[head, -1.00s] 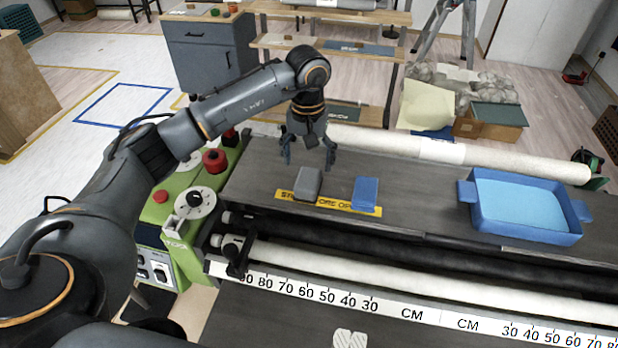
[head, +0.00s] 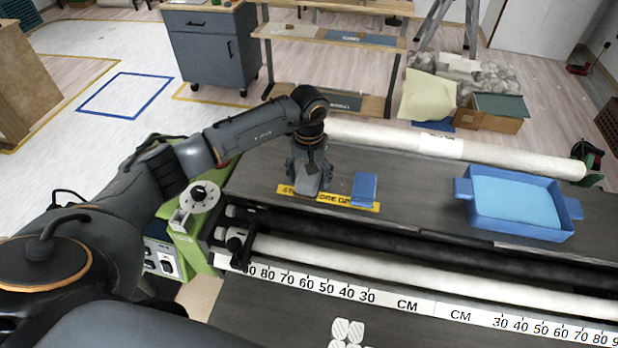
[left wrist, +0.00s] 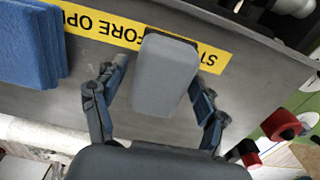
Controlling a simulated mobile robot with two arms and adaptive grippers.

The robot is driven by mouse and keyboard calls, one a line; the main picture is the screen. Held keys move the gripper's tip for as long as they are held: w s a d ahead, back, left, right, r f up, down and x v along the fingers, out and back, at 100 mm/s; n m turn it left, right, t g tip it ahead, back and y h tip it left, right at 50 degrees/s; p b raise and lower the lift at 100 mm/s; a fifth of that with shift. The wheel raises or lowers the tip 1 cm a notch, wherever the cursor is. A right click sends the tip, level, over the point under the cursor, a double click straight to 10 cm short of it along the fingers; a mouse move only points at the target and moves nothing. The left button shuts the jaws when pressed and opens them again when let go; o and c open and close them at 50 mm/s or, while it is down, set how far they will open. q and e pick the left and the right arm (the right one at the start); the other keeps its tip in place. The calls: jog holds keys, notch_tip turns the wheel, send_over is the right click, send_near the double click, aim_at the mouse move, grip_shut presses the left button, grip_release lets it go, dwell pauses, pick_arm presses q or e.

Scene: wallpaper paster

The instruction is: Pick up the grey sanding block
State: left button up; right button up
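The grey sanding block (head: 307,186) lies on the dark machine top at the yellow lettered strip (head: 345,199). In the left wrist view the block (left wrist: 163,75) fills the middle, partly over the yellow strip (left wrist: 110,28). My left gripper (head: 309,177) is down at the block, pointing downward. In the left wrist view my left gripper (left wrist: 159,72) is open, with its fingers on either side of the block. A gap shows between the left-hand finger and the block; the right-hand finger is very close, and I cannot tell whether it touches. My right gripper is not in view.
A blue block (head: 364,188) stands just right of the grey one. A blue tray (head: 520,228) sits farther right, with free machine top between. A white roll (head: 450,147) lies behind; rollers and a ruler strip (head: 405,306) run in front.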

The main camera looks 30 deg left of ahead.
pick_arm(q)
jog(key=c, duration=0.9)
jog(key=shift+c, duration=0.2)
